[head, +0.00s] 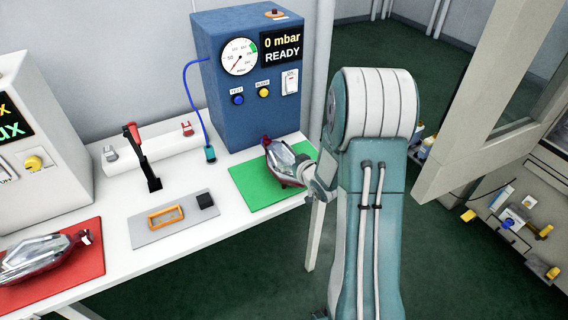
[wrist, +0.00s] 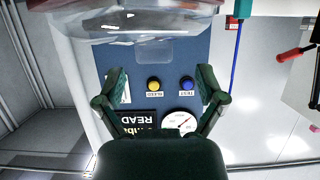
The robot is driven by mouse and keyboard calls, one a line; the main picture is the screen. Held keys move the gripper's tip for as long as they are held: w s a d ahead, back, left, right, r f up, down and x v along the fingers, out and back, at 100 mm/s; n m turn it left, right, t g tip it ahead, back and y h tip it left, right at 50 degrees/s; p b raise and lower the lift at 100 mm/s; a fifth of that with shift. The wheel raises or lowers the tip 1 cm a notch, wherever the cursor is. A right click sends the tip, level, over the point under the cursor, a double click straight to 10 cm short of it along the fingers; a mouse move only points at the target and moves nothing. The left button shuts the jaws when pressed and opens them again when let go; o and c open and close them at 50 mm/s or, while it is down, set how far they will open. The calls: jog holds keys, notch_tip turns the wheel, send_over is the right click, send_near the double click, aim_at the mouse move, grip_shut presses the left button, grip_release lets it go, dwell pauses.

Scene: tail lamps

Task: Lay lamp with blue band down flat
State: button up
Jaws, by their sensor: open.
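A tail lamp (head: 283,162) with a clear lens and dark red body is at the green mat (head: 258,190) in the head view. It looks tilted; I cannot tell exactly how it rests. The same clear lens seems to fill the top of the wrist view (wrist: 145,24), cut off by the edge. My gripper (wrist: 161,75) is open, its two fingers apart with nothing between them, and the lens is beyond the fingertips. A second lamp (head: 40,256) lies on the red mat (head: 88,262) at the left. No blue band is visible on either lamp.
A blue test box (head: 222,105) with gauge and buttons stands behind the green mat; its face (wrist: 172,62) fills the middle of the wrist view. A grey plate (head: 150,232) with an orange frame and a red-handled lever (head: 141,155) stand between the mats.

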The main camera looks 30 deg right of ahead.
aim_at(288, 159)
jog(key=x, duration=0.3)
jog(key=shift+w+f, duration=0.25)
jog(key=shift+w, duration=0.05)
jog(key=shift+w+d, duration=0.1)
jog(key=shift+d, duration=0.5)
jog(key=shift+a, duration=0.35)
jog(key=c, duration=0.9)
jog(key=shift+a, duration=0.3)
grip_shut()
jog(key=shift+d, duration=0.15)
